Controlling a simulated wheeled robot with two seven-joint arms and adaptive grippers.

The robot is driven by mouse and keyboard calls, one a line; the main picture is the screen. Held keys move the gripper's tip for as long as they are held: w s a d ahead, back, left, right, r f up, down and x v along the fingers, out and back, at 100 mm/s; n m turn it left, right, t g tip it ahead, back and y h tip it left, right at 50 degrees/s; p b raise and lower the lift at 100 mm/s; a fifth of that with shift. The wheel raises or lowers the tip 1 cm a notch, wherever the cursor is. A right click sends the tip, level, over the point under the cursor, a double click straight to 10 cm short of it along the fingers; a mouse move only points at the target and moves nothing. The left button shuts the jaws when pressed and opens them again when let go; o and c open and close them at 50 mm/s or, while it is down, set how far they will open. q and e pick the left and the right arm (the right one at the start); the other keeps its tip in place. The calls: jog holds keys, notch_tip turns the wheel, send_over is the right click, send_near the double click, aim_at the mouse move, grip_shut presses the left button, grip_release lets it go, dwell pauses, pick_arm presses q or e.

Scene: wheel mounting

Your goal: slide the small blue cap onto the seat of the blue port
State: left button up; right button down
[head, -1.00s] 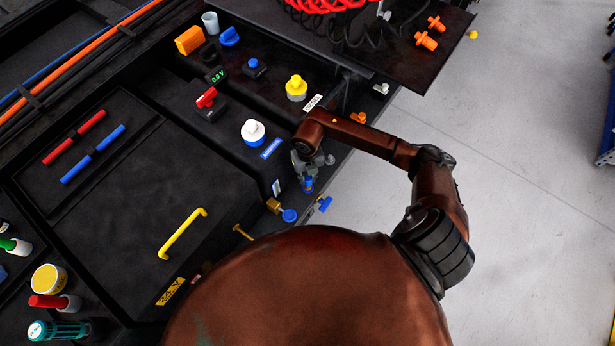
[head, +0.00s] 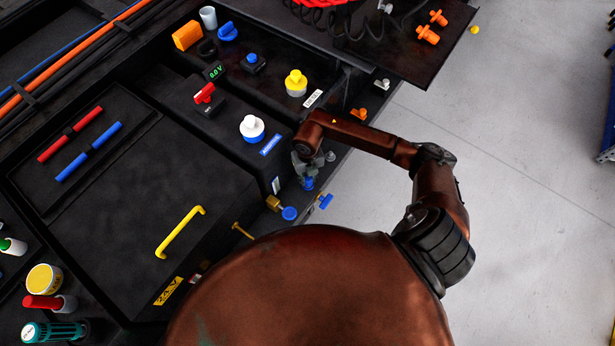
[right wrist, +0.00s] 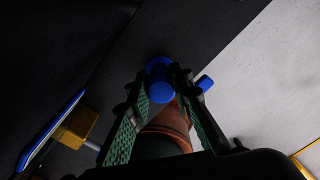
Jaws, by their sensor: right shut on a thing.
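My right gripper (head: 306,172) points down beside the front edge of the black bench. It is shut on a small blue cap (head: 308,184). In the right wrist view the cap (right wrist: 160,86) sits between the two green-padded fingertips (right wrist: 160,82). A round blue disc on a brass fitting (head: 289,213), which looks like the blue port, sticks out from the bench front, below and left of the gripper. My left gripper is out of view.
A blue T-shaped piece (head: 326,201) sticks out just right of the port. A white knob on a blue base (head: 252,128), a yellow knob (head: 296,82) and a red switch (head: 204,93) stand on the bench.

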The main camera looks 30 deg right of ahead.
jog(key=shift+f, duration=0.1)
dwell(0.3)
jog(key=c, duration=1.7)
grip_release()
jog(key=shift+o, duration=0.2)
notch_tip(320, 180, up, 12)
